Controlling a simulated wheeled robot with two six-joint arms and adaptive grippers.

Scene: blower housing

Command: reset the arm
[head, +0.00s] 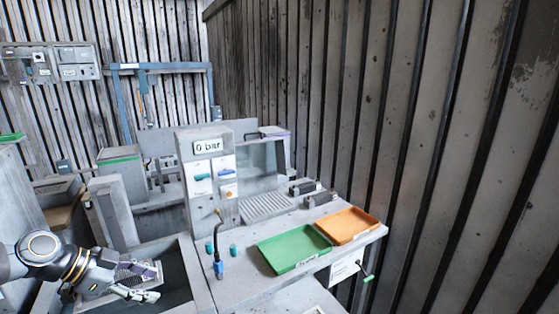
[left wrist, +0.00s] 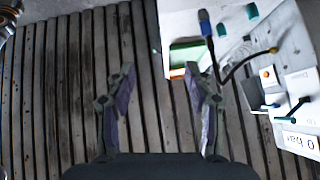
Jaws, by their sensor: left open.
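My left gripper (head: 152,283) is at the lower left in the head view, above a dark recessed bay left of the white bench. Its two fingers are spread apart. In the left wrist view the two fingers (left wrist: 160,85) stand wide apart with nothing between them. Corrugated wall shows behind that gap. The left arm comes in from the left edge and is bent at the wrist. My right gripper is not seen.
The bench holds a green tray (head: 293,248), an orange tray (head: 346,225), a blue-ended hose tool (head: 218,262) and a panel reading "0 bar" (head: 208,146). Grey boxes (head: 120,190) stand at the left. A corrugated wall (head: 440,150) bounds the right.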

